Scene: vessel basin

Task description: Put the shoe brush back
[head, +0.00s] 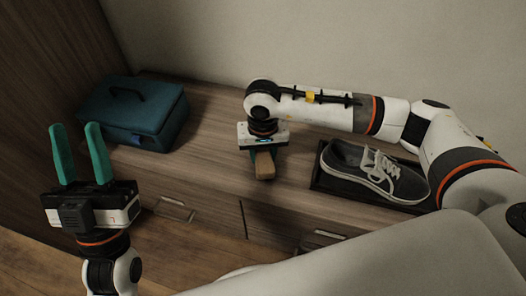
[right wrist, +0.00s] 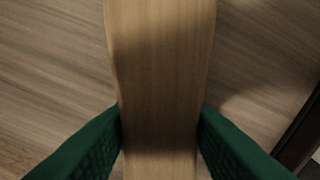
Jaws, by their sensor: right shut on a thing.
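The shoe brush (head: 264,166) has a light wooden body and points downward from my right gripper (head: 264,152), over the top of the wooden cabinet. In the right wrist view the brush's wooden body (right wrist: 160,70) fills the middle, with the green fingers (right wrist: 160,140) pressed on both sides of it. Whether the brush touches the cabinet top cannot be told. Its bristles are not visible. My left gripper (head: 78,154) is open and empty, its green fingers pointing up, in front of the cabinet at the left.
A teal case (head: 134,112) with a handle stands at the back left of the cabinet top (head: 210,150). A grey shoe (head: 372,170) with white laces lies on a dark tray (head: 322,181) to the right. Drawer fronts with handles face me. Walls close off the back and left.

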